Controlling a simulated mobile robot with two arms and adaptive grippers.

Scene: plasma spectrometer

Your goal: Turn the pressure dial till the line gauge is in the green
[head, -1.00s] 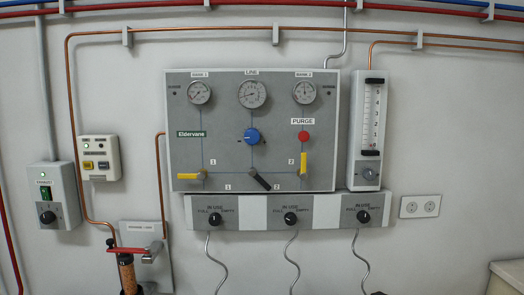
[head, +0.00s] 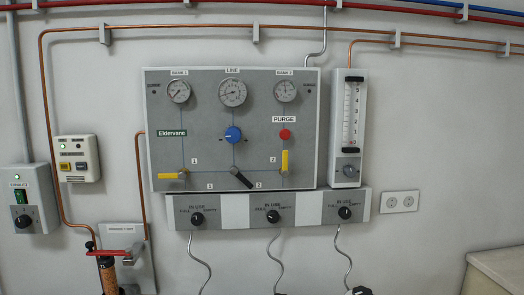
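The pressure dial is a blue knob (head: 233,135) in the middle of the grey wall panel (head: 210,160) in the head view. The line gauge (head: 233,92) is the larger round dial straight above it, under the label LINE. Its needle and any green band are too small to read. Neither of my grippers can be made out in the view, and nothing touches the knob.
Bank gauges (head: 179,91) flank the line gauge. A red purge button (head: 285,134), yellow levers (head: 285,162) and a black lever (head: 241,178) share the panel. A flow meter (head: 348,125) hangs to the right. A counter (head: 497,270) stands at lower right.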

